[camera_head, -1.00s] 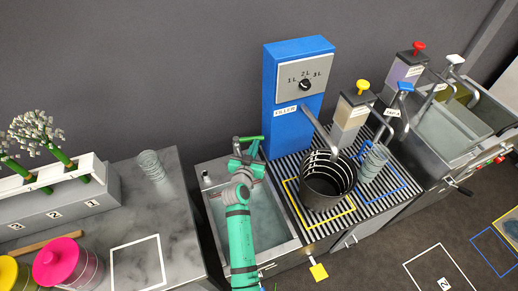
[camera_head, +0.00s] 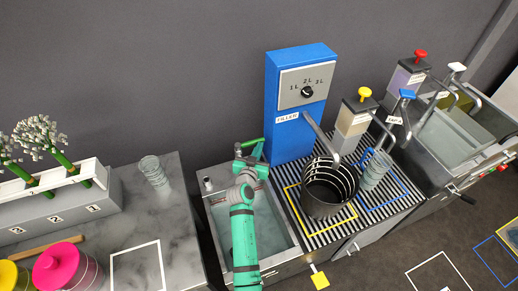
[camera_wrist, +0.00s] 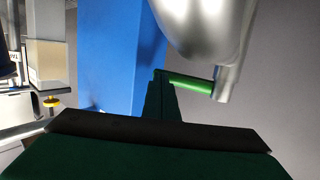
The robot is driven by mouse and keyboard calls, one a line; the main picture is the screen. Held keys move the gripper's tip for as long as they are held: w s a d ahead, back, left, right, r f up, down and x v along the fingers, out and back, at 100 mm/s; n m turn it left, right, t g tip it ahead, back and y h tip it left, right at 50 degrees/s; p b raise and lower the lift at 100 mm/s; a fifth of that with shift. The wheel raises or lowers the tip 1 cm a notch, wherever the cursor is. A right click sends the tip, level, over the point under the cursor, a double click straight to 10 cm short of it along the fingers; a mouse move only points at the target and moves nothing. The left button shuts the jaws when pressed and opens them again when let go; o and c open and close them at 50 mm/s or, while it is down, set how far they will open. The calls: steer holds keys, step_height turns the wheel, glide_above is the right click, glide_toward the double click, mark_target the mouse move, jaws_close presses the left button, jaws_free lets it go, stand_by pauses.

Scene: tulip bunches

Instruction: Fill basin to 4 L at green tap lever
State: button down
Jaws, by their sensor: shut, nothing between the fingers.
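The basin (camera_head: 276,226) is a grey rectangular sink left of the striped rack, with a pale surface inside; I cannot read its level. The green tap lever (camera_head: 252,142) is at its back edge, beside the blue filler. In the wrist view the lever (camera_wrist: 190,82) is a green rod joined to a silver tap body (camera_wrist: 200,25). My gripper (camera_head: 247,160) is shut and empty at the back of the basin, close to the lever. In the wrist view its dark fingers (camera_wrist: 160,130) lie below the lever; I cannot tell whether they touch it.
The blue filler (camera_head: 285,130) with a dial stands behind the striped rack (camera_head: 309,220). A dark bucket (camera_head: 322,203) and a clear glass (camera_head: 376,172) stand on the rack. A ribbed glass (camera_head: 154,172) stands on the left counter. A pink round container (camera_head: 52,270) is at front left.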

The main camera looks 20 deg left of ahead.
steer(key=s+d+r, duration=0.3)
steer(key=s+d, duration=0.6)
steer(key=s, duration=0.1)
steer(key=s+d+f, duration=0.3)
steer(key=s+d, duration=0.1)
steer(key=s, duration=0.7)
steer(key=s+d+f, duration=0.3)
steer(key=s+d, duration=0.2)
steer(key=s, duration=0.6)
steer(key=s+d+r, duration=0.2)
steer(key=s+r, duration=0.1)
steer(key=s, duration=0.3)
steer(key=s+d+r+h, duration=0.1)
steer(key=s+d+r, duration=0.1)
steer(key=s, duration=0.5)
steer(key=s+d+r+m, duration=0.1)
steer(key=s+r, duration=0.2)
steer(key=s, duration=0.4)
steer(key=shift+s+d+r+h, duration=0.2)
steer(key=shift+d+r+h, duration=0.1)
steer(key=shift+d, duration=0.1)
